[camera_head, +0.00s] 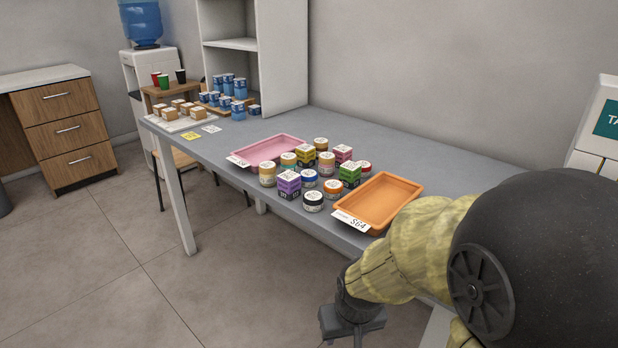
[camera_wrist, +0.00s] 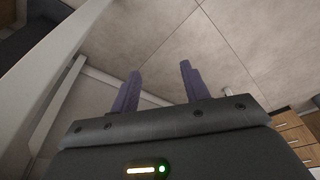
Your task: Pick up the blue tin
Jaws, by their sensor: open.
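A small round tin with a blue band and a pale lid (camera_head: 309,178) stands on the grey table, among several tins and small boxes between two trays. A purple box is just left of it and a black tin just in front. My gripper shows in the wrist view (camera_wrist: 160,88) with its two purple fingers apart and nothing between them. In the head view my arm hangs at the lower right, below and in front of the table edge, well away from the tin. The fingertips are hidden in the head view.
An orange tray (camera_head: 379,203) lies right of the tins, a pink tray (camera_head: 269,150) behind left. The grey table (camera_head: 440,168) is bare behind the orange tray.

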